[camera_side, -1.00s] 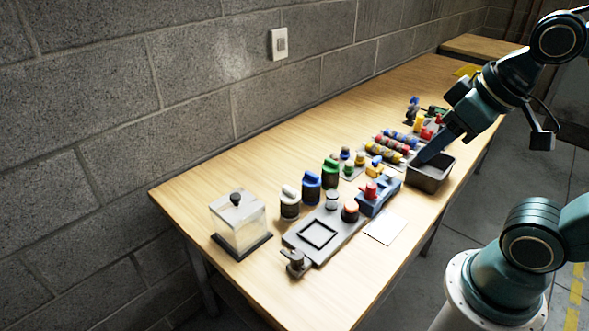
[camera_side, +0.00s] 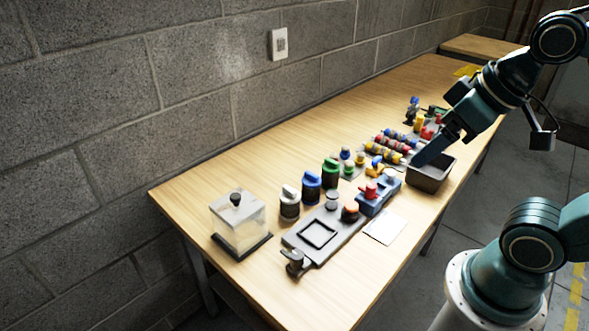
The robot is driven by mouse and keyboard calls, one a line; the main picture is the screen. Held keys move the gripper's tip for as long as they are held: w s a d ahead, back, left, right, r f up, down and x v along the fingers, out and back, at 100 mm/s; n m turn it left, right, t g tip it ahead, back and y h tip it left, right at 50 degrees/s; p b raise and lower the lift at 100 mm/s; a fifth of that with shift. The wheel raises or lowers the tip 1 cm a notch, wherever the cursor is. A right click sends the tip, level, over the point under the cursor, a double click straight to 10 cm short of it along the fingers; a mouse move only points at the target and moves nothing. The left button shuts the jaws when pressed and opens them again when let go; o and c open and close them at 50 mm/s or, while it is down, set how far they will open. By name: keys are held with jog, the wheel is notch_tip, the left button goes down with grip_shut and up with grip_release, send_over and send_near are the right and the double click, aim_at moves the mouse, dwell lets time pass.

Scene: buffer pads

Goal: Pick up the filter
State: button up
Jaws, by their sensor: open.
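My gripper (camera_side: 431,150) is at the right part of the table, pointing down and left over the left edge of a dark open bin (camera_side: 441,179). Its jaws are open, though the gap between the fingers is hard to see from this side. I see nothing clearly held. No object is plainly recognisable as the filter. A thin white square sheet (camera_side: 385,227) lies flat near the table's front edge, left of the bin and apart from the gripper; I cannot tell whether it is the filter. The bin's inside is mostly hidden.
Several coloured ring-banded rods (camera_side: 392,146) lie close left of the gripper. A blue block with a red knob (camera_side: 378,195), a grey plate (camera_side: 298,238), white, blue and green-topped jars, and a clear box (camera_side: 240,222) stand farther left. The table's back strip is clear.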

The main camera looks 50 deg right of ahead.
jog(key=m+g, duration=0.6)
jog(key=m, duration=1.2)
send_over(332, 160)
notch_tip(332, 160, down, 16)
jog(key=shift+a+f, duration=0.1)
jog(key=shift+f, duration=4.25)
jog(key=shift+f, duration=0.1)
